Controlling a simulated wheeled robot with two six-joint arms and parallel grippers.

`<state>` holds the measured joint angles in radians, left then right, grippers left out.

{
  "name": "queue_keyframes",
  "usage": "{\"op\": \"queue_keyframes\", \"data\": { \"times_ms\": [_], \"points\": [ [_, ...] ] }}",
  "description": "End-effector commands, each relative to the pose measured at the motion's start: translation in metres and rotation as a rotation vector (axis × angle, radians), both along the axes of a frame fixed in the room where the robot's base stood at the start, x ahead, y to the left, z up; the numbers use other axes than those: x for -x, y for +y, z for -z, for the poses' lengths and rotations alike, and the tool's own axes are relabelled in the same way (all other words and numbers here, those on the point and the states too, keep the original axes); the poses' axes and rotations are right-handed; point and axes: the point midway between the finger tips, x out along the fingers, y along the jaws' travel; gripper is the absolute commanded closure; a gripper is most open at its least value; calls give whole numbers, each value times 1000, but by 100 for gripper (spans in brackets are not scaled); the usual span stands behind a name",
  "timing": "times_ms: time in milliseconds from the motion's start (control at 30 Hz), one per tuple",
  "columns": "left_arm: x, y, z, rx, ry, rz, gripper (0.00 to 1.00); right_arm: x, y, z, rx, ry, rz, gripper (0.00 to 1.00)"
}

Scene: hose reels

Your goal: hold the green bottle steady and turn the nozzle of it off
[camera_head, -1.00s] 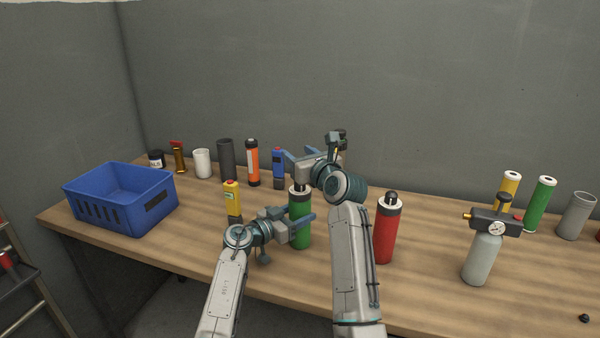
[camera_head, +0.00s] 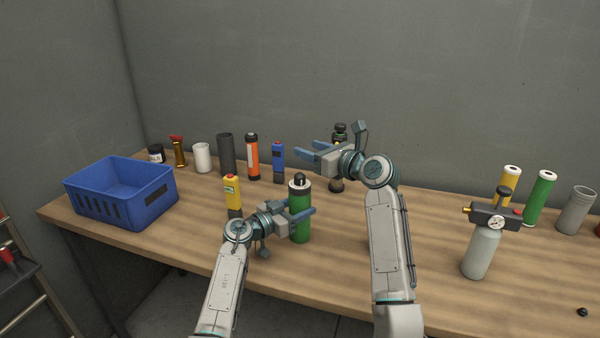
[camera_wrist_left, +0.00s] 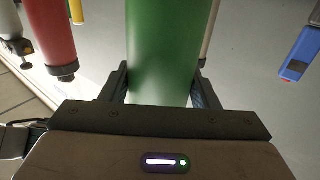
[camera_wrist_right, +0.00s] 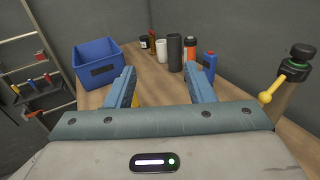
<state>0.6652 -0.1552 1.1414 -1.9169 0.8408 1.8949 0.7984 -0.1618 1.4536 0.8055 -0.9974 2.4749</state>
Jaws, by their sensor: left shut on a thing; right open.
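The green bottle (camera_head: 301,229) stands upright on the wooden table, with a pale collar and a black nozzle (camera_head: 299,180) on top. My left gripper (camera_head: 304,218) is shut on the body of the bottle. In the left wrist view the green bottle (camera_wrist_left: 163,55) fills the space between the two fingers. My right gripper (camera_head: 308,152) is open and empty, above and behind the bottle, apart from the nozzle. Its spread fingers also show in the right wrist view (camera_wrist_right: 162,88) with nothing between them.
A blue crate (camera_head: 150,205) stands at the left. Several bottles and cylinders line the back, including a yellow bottle (camera_head: 233,192) near my left gripper. A grey bottle with a gauge (camera_head: 481,253) stands at the right. A red bottle (camera_wrist_left: 50,40) shows in the left wrist view.

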Motion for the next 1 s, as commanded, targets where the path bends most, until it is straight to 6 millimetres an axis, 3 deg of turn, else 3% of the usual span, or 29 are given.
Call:
{"op": "queue_keyframes", "data": {
  "times_ms": [200, 467, 567, 867, 1000],
  "points": [
    [0, 0, 0, 1, 1, 0, 76, 17, -24, 1, -8, -18, -167, 52],
    [0, 0, 1, 0, 1, 1, 76, 27, -34, 4, -18, -34, -242, 52],
    [0, 0, 1, 1, 1, 1, 76, 27, -34, 16, -19, -32, -243, 52],
    [0, 0, 1, 0, 1, 0, 76, 27, -33, 80, -20, -29, -241, 52],
    [0, 0, 0, 0, 1, 1, 76, 12, -7, 77, -21, -36, -244, 52]
  ]
}}
